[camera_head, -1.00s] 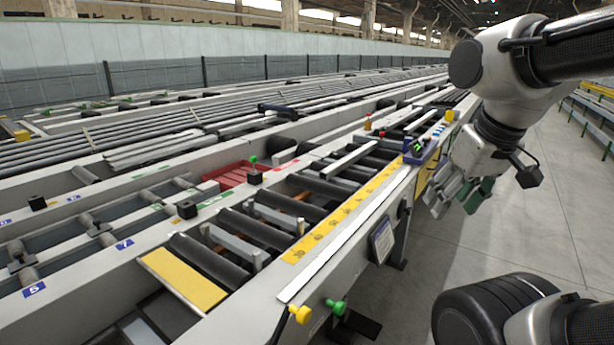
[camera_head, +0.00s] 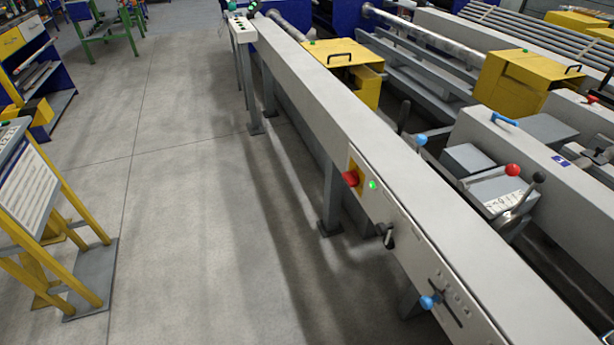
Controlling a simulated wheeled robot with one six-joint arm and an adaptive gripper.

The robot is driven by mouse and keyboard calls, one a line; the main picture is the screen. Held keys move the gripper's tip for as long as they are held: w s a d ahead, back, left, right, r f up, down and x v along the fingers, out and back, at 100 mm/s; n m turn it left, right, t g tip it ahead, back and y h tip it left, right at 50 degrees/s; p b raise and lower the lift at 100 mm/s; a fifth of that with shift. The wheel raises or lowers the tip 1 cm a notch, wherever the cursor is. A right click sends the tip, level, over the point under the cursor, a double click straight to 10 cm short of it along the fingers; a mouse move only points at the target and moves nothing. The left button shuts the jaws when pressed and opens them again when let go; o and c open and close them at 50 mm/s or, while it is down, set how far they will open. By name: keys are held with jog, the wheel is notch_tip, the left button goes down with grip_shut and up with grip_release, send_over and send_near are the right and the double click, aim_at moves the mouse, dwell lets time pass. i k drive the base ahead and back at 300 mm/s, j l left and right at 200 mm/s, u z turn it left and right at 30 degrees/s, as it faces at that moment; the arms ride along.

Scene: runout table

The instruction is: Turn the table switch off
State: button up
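A long grey table beam (camera_head: 345,120) runs from the far middle down to the lower right. Its side carries a red button (camera_head: 350,177) on a yellow plate and a lit green lamp (camera_head: 373,185) beside it. Below them is a black handle-like switch (camera_head: 388,235); its exact position setting is too small to read. Further down is a blue-knobbed lever (camera_head: 428,301) over a slot with small marks. I cannot tell from labels which of these is the table switch. My gripper is out of this view.
Open concrete floor (camera_head: 200,180) lies left of the beam. A yellow-legged sign stand (camera_head: 90,270) is at the left. Beam legs (camera_head: 331,195) reach the floor. Yellow boxes (camera_head: 530,80) and levers with red (camera_head: 512,170) and blue knobs stand beyond the beam.

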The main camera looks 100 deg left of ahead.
aim_at(352, 178)
jog(key=l+u, duration=0.2)
jog(key=u, duration=2.65)
jog(key=i+j+u, duration=0.1)
jog(key=i, duration=0.3)
jog(key=i+j+u, duration=0.15)
jog(key=i, duration=0.25)
